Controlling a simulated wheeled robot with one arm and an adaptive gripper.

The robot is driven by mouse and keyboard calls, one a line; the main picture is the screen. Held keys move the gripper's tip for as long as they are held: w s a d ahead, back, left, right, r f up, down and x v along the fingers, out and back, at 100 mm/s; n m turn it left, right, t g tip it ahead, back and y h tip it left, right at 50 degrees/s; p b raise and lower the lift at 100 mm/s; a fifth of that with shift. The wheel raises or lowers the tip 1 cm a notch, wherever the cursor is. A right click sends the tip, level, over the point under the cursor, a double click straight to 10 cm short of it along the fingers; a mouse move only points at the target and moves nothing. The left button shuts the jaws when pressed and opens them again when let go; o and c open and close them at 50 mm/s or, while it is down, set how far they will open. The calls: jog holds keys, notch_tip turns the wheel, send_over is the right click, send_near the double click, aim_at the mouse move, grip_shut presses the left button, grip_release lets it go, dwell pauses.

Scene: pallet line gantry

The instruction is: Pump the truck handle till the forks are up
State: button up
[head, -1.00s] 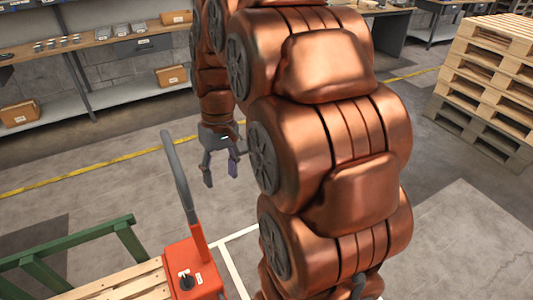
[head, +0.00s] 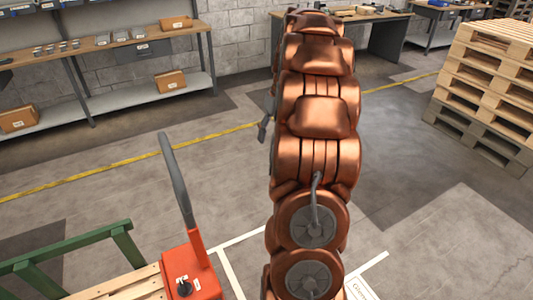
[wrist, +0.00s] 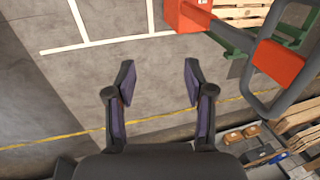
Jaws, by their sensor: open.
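The pallet truck has an orange body (head: 190,275) at the lower left of the head view. Its handle (head: 176,178), a grey bar on an orange stem, stands up from it, leaning slightly. In the wrist view the handle's grey loop (wrist: 255,98) is at the right, with the orange body (wrist: 187,16) at the top. My gripper (wrist: 158,76) is open and empty, apart from the handle, which lies to the right of its fingers. In the head view my arm hides most of the gripper; a finger (head: 263,130) shows. I cannot see the forks.
A wooden pallet (head: 125,286) and a green frame (head: 75,256) are left of the truck. A shelf bench (head: 100,45) lines the back wall. Stacked pallets (head: 485,80) stand at the right. The floor between the handle and my arm is clear.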

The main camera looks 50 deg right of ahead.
jog(key=p+x, duration=0.1)
jog(key=x, duration=0.6)
jog(key=shift+p, duration=0.4)
jog(key=shift+c, duration=0.3)
grip_shut()
jog(key=c, duration=0.9)
grip_release()
jog(key=shift+c, duration=0.2)
jog(key=o, duration=1)
jog(key=shift+r, duration=0.1)
jog(key=v, duration=1.2)
